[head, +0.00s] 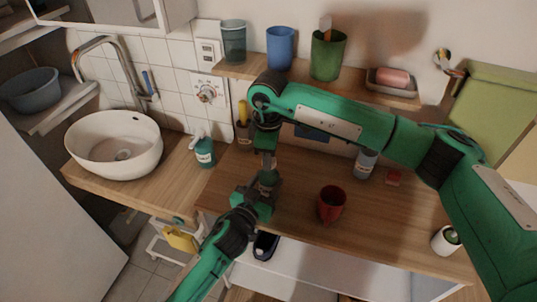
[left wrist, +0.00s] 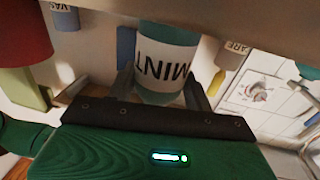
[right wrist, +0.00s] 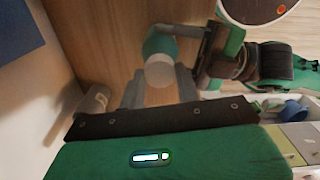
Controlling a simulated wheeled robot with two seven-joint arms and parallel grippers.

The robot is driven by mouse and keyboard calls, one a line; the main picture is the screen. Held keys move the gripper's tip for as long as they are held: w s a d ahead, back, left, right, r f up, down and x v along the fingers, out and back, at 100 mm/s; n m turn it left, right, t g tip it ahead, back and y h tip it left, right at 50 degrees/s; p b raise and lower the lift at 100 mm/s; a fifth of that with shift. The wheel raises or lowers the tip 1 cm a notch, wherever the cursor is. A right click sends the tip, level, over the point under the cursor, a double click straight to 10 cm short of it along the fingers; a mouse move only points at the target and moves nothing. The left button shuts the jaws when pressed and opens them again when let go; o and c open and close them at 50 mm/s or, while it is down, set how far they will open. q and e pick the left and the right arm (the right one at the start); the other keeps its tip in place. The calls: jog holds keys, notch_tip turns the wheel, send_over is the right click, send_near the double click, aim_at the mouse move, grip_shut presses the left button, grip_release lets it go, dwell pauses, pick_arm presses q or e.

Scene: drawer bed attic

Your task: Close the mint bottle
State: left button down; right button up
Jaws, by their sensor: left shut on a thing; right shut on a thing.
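The mint bottle is teal with a white label reading MINT, in the left wrist view (left wrist: 168,65). My left gripper (left wrist: 160,88) is shut on its body from the side. In the right wrist view, the bottle's teal body (right wrist: 160,42) shows behind a pale cap (right wrist: 159,72). My right gripper (right wrist: 158,90) is shut on the cap from above, in line with the bottle. I cannot tell how far the cap is seated. In the head view, my left gripper (head: 262,188) is below my right gripper (head: 266,158), and the arms mostly hide the bottle.
A red cup (head: 331,203) stands on the wooden counter (head: 290,222) to the right. A teal pump bottle (head: 204,152) stands beside the white sink (head: 113,142). A grey-blue bottle (head: 365,163) and a white container (head: 446,240) are farther right. A shelf (head: 245,70) holds cups above.

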jog(key=o, duration=0.9)
jog(key=shift+o, duration=0.2)
jog(key=shift+r, duration=2.3)
jog(key=shift+c, duration=0.2)
